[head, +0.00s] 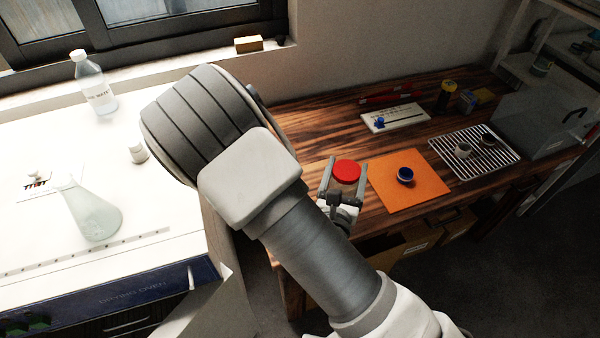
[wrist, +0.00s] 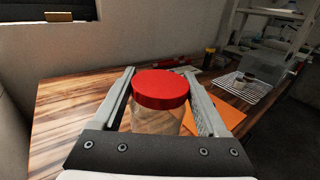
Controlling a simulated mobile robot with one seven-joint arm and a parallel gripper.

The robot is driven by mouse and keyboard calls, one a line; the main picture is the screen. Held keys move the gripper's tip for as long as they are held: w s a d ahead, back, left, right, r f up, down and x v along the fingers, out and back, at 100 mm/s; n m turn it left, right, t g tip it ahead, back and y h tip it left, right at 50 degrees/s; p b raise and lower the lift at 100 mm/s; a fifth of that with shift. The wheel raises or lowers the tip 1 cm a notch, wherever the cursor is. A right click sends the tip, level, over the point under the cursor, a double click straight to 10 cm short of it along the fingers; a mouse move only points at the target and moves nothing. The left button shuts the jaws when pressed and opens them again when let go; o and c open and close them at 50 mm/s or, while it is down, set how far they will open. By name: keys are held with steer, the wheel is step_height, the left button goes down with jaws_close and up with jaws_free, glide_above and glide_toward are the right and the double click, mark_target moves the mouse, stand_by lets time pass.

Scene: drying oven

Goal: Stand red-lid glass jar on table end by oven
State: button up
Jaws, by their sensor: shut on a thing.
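The red-lid glass jar (wrist: 160,112) is upright between the fingers of my gripper (wrist: 160,100) in the wrist view. Its clear body shows wood through it, and its lower part is hidden by my gripper's palm. In the head view the red lid (head: 347,171) shows between the fingertips of my gripper (head: 346,172), over the end of the wooden table (head: 300,135) nearest the oven. I cannot tell whether the jar's base touches the table. The drying oven (head: 130,290) is at the left, with a white top.
An orange mat (head: 425,191) with a blue-rimmed small container (head: 405,175) lies right of the jar. A wire rack (head: 490,165) with small cups is farther right. A conical flask (head: 88,210) and a bottle (head: 95,90) stand on the oven. Bare wood surrounds the jar's left and far sides.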

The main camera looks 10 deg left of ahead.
steer(key=shift+w+a+f+b, duration=0.15)
steer(key=shift+a+f+b, duration=0.6)
steer(key=shift+b, duration=0.45)
steer(key=shift+w+a+f+b, duration=0.55)
steer(key=shift+a+f+b, duration=0.95)
steer(key=shift+b, duration=0.25)
steer(key=shift+w+a+f+b, duration=0.6)
steer(key=shift+a+f+b, duration=0.9)
steer(key=shift+b, duration=0.2)
steer(key=shift+w+a+f+b, duration=0.55)
steer(key=shift+a+f+b, duration=0.95)
steer(key=shift+b, duration=0.25)
steer(key=shift+d+f, duration=0.1)
steer(key=shift+d, duration=0.05)
steer(key=shift+f, duration=0.15)
steer(key=o, duration=1.3)
steer(key=shift+o, duration=0.2)
steer(key=shift+r, duration=0.2)
